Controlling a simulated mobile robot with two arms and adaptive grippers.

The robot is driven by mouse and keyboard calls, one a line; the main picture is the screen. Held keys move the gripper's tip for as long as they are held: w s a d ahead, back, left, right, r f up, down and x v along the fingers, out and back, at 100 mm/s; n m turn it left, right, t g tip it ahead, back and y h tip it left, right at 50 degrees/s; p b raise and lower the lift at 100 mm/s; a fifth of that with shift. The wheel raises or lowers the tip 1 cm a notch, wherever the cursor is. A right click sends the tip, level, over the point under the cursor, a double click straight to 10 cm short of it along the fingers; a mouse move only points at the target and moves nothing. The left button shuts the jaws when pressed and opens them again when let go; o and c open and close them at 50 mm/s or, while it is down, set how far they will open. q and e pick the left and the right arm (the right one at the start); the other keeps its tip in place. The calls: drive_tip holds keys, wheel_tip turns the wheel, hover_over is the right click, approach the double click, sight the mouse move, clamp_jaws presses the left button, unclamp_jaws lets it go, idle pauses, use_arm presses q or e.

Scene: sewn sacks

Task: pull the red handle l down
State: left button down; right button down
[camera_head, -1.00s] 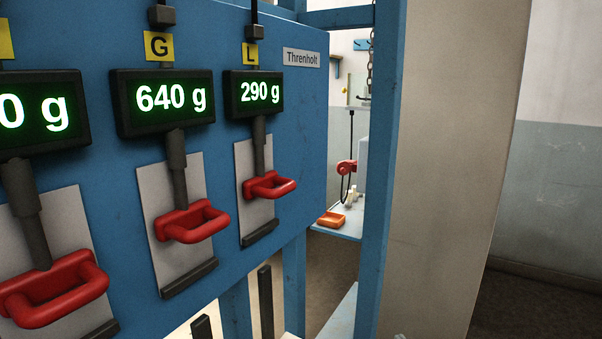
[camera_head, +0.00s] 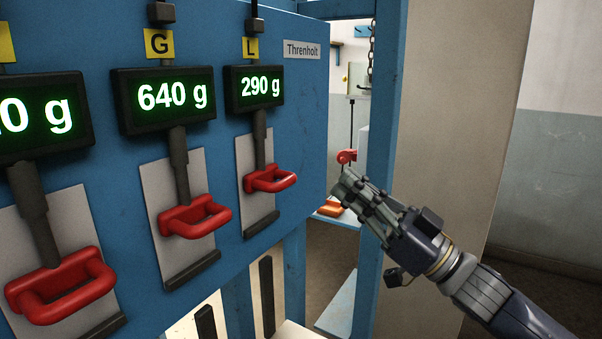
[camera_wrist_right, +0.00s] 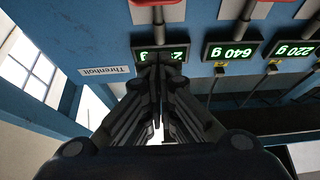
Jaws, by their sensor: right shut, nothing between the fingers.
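The red handle L (camera_head: 270,179) sticks out from its grey plate on the blue panel, under the display reading 290 g (camera_head: 255,89) and the yellow L label (camera_head: 251,49). Part of a red handle also shows at the top of the right wrist view (camera_wrist_right: 152,3). My right gripper (camera_head: 343,183) is to the right of handle L, apart from it, with its fingers together and empty. In the right wrist view the fingertips (camera_wrist_right: 160,60) overlap the 290 g display. My left gripper is not in view.
The red handle G (camera_head: 196,216) and another red handle (camera_head: 62,286) lie to the left on the same panel. A blue frame post (camera_head: 383,150) stands behind my right gripper. An orange tray (camera_head: 330,209) is partly hidden beyond it.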

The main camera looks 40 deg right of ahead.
drive_tip(key=p+x, duration=0.3)
drive_tip(key=x, duration=0.7)
drive_tip(key=f, duration=0.4)
drive_tip(key=shift+w+p, duration=0.3)
drive_tip(key=shift+a, duration=0.1)
